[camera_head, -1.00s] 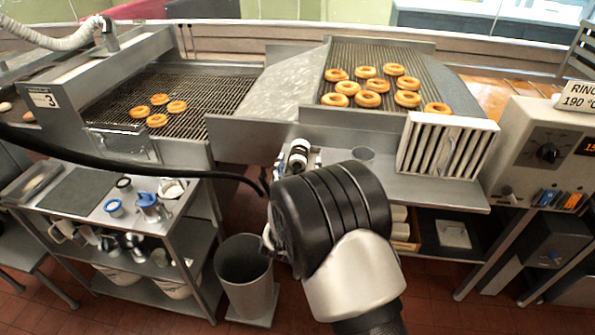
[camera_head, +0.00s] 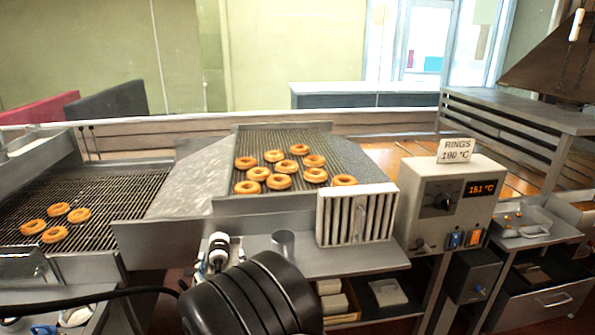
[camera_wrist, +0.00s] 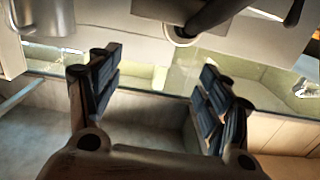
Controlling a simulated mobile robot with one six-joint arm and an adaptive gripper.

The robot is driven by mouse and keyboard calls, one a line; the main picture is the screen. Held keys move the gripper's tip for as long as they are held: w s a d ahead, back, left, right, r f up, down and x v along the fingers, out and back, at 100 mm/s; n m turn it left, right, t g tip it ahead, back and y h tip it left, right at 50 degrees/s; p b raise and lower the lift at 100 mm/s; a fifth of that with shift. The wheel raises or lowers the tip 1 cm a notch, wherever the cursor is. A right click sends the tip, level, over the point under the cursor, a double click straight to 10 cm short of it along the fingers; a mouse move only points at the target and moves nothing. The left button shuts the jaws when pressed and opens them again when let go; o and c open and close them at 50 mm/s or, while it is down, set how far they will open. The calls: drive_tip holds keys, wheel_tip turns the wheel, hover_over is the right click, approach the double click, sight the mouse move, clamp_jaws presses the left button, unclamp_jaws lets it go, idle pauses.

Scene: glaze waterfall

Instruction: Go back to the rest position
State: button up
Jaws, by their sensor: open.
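My gripper (camera_wrist: 158,100) shows in the wrist view with its two dark padded fingers spread wide and nothing between them. In the head view my black wrist and arm link fill the bottom middle, in front of the steel shelf; the gripper's fingers are hard to make out there. A small white and black part (camera_head: 218,250) shows just beyond my arm, and I cannot tell what it is. The wrist view looks onto grey surfaces, with a metal vessel (camera_wrist: 48,18) at the upper left.
Several ring doughnuts lie on the raised conveyor (camera_head: 345,155) and the lower left conveyor (camera_head: 120,190). A white slatted rack (camera_head: 356,215) and a metal cup (camera_head: 283,243) stand on the steel shelf (camera_head: 300,265). The control box (camera_head: 415,195) reads 151 °C; its sign (camera_head: 455,151) says RINGS 180 °C.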

drive_tip(key=w+d+r+g, duration=0.1)
drive_tip(key=d+r+g, duration=0.2)
drive_tip(key=d+r, duration=0.5)
drive_tip(key=s+d+r+g, duration=0.1)
drive_tip(key=s+d+r, duration=0.15)
drive_tip(key=d, duration=0.25)
drive_tip(key=s+d+r+g, duration=0.2)
drive_tip(key=s+d, duration=0.2)
drive_tip(key=d, duration=0.2)
drive_tip(key=s+d+m+g+h, duration=0.1)
drive_tip(key=s+d+g, duration=0.1)
drive_tip(key=s+d, duration=0.4)
drive_tip(key=s+d+f+g+h, duration=0.1)
drive_tip(key=s+d+g, duration=0.1)
drive_tip(key=s+d, duration=0.5)
drive_tip(key=s+d+f+m+g+h, duration=0.1)
drive_tip(key=s+d, duration=0.6)
drive_tip(key=s, duration=0.9)
drive_tip(key=shift+f+m+g+h, duration=0.3)
drive_tip(key=shift+g+h, duration=0.2)
drive_tip(key=shift+h, duration=0.1)
